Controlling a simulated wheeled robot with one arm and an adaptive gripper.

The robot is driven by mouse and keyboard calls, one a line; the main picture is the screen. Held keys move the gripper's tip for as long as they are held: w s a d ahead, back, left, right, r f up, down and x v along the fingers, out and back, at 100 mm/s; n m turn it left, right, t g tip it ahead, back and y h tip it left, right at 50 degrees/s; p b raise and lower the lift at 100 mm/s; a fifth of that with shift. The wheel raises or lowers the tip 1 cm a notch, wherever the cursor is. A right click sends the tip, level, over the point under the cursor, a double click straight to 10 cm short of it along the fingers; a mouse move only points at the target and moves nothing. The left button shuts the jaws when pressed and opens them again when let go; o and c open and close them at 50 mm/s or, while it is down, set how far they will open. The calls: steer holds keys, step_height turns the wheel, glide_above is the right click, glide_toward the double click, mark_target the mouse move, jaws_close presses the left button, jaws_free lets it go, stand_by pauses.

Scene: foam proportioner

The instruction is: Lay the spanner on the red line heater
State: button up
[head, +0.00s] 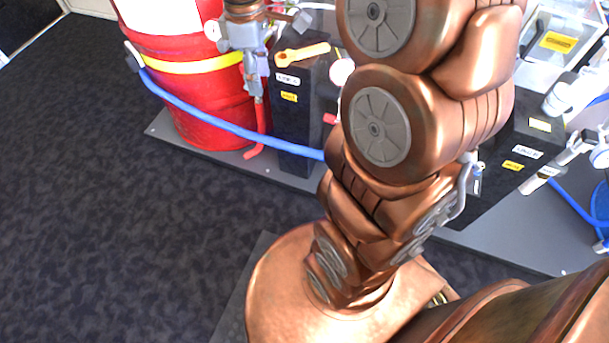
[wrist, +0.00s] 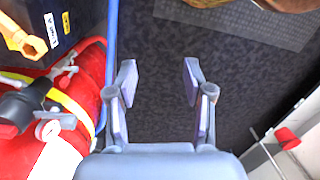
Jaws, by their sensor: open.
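The orange-yellow spanner (head: 302,53) lies flat on top of a black box (head: 297,125) beside the red drum. The spanner also shows at the upper left of the wrist view (wrist: 22,38). The box has small white and yellow labels that I cannot read; it may be the red line heater. A second black box (head: 490,190) stands to the right, partly behind my arm. My gripper (wrist: 158,82) is open and empty, apart from the spanner, with dark floor below its fingers.
The red drum (head: 190,105) with a yellow band stands left of the spanner's box. A blue hose (head: 230,127) runs from it past the box front. Dark carpet (head: 110,220) is clear at the left. A white structure (wrist: 300,125) edges the wrist view's right.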

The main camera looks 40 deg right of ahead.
steer(key=s+a+f+m, duration=0.2)
steer(key=s+m, duration=0.1)
steer(key=s, duration=0.4)
steer(key=s+a+f+m+g, duration=0.1)
steer(key=s+a+f+m, duration=0.1)
steer(key=s, duration=0.5)
steer(key=s+a+f+m, duration=0.2)
steer(key=s+m, duration=0.2)
steer(key=s, duration=0.4)
steer(key=shift+g, duration=0.3)
step_height(320, 180, up, 20)
steer(key=t+p, duration=0.1)
steer(key=p, duration=1.7)
steer(key=shift+f, duration=0.25)
steer(key=shift+w, duration=0.1)
